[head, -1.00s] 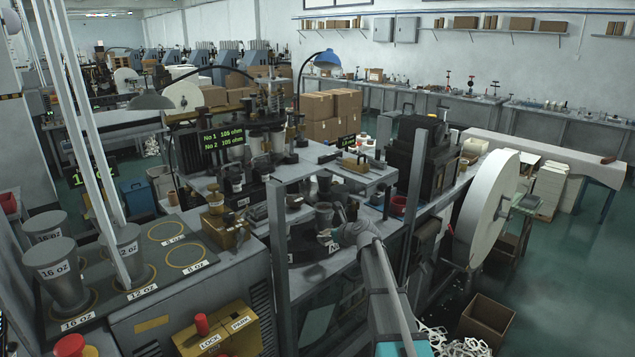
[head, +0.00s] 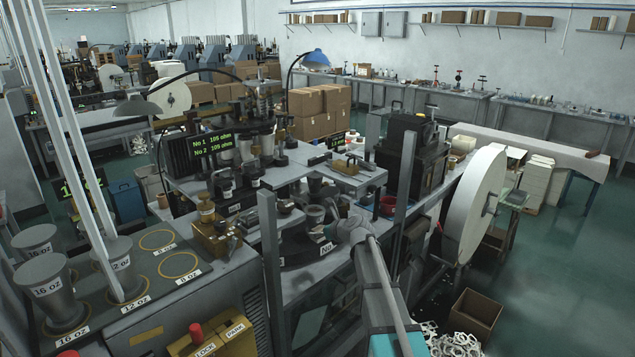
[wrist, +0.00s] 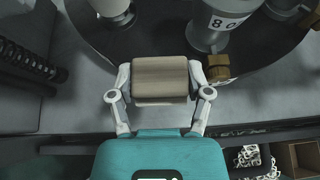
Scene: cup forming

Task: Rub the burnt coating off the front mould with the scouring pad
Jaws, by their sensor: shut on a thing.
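My gripper (wrist: 160,90) is shut on a tan, block-like pad (wrist: 160,78), seen in the wrist view with a white finger on each side. A grey metal mould (wrist: 212,28) with a label that seems to read 8 oz stands ahead and to the right of the pad on a dark round table (wrist: 145,42). A gap shows between pad and mould in that view. In the head view, a mould (head: 315,214) stands on the round table just left of my wrist, which hides the pad. Any burnt coating is too small to tell.
A brass block (wrist: 217,67) sits at the table's edge, close right of the pad. A pale cylinder (wrist: 114,10) stands at upper left, and a black coil (wrist: 32,66) lies left. A grey post (head: 272,265) rises left of my arm, and a large white reel (head: 472,208) stands right.

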